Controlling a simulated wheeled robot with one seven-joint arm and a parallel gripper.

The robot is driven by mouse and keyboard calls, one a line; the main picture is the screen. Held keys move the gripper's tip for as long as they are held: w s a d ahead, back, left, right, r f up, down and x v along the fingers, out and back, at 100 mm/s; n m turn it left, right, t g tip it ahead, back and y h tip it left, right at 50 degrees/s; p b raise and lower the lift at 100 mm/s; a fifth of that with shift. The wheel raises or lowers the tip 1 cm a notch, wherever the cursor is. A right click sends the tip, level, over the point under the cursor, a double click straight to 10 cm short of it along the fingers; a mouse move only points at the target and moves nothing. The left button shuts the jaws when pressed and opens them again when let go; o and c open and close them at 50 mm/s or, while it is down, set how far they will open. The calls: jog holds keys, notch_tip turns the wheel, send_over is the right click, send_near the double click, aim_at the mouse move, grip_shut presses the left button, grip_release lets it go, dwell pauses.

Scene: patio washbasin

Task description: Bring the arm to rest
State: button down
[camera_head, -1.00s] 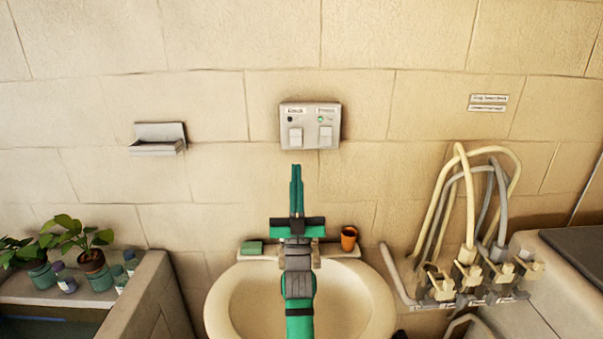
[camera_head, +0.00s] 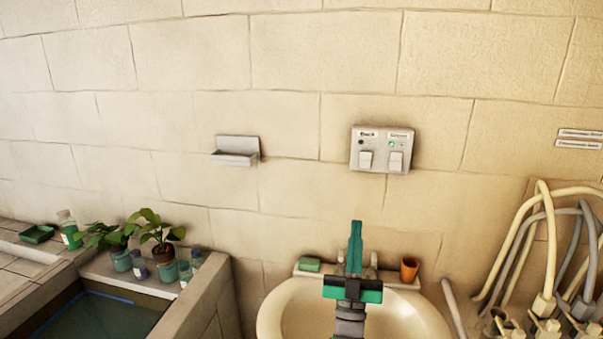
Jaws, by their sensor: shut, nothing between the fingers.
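My gripper (camera_head: 355,240) is in the lower middle of the head view, over the washbasin (camera_head: 290,309). Its two green fingers are together, with nothing between them, and point up toward the wall. The fingertips are below the switch box (camera_head: 381,149) in the picture and look apart from it. The wrist (camera_head: 349,312) shows below the fingers. The rest of my arm is out of the frame. The tap behind the fingers is mostly hidden.
A green sponge (camera_head: 309,264) and an orange cup (camera_head: 409,269) stand on the basin's back ledge. A wall shelf (camera_head: 235,151) hangs left of the switch box. Potted plants (camera_head: 158,240) and bottles line the trough at left. Hoses (camera_head: 549,240) loop at right. The wall between is bare.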

jog(key=s+a+f+n+g+y, duration=0.15)
jog(key=s+a+f, duration=0.25)
jog(key=s+f, duration=0.5)
jog(key=s+a+f+g+y, duration=0.2)
jog(key=s+a+f, duration=0.3)
jog(key=s+f, duration=0.4)
jog(key=s+a+f+n+g+y, duration=0.15)
jog(key=s+a+f, duration=0.25)
jog(key=s+f, duration=0.5)
jog(key=s+a+f+g, duration=0.1)
jog(key=s+f+g, duration=0.1)
jog(key=s, duration=0.5)
jog(key=s+a+f+g+y, duration=0.1)
jog(key=s+a+f+g, duration=0.1)
jog(key=s, duration=0.5)
jog(key=s+a+f+g+y, duration=0.1)
jog(key=s+f+g, duration=0.1)
jog(key=s, duration=0.5)
jog(key=shift+s+a+f+g, duration=0.3)
jog(key=shift+f+g, duration=0.1)
jog(key=shift+f, duration=0.45)
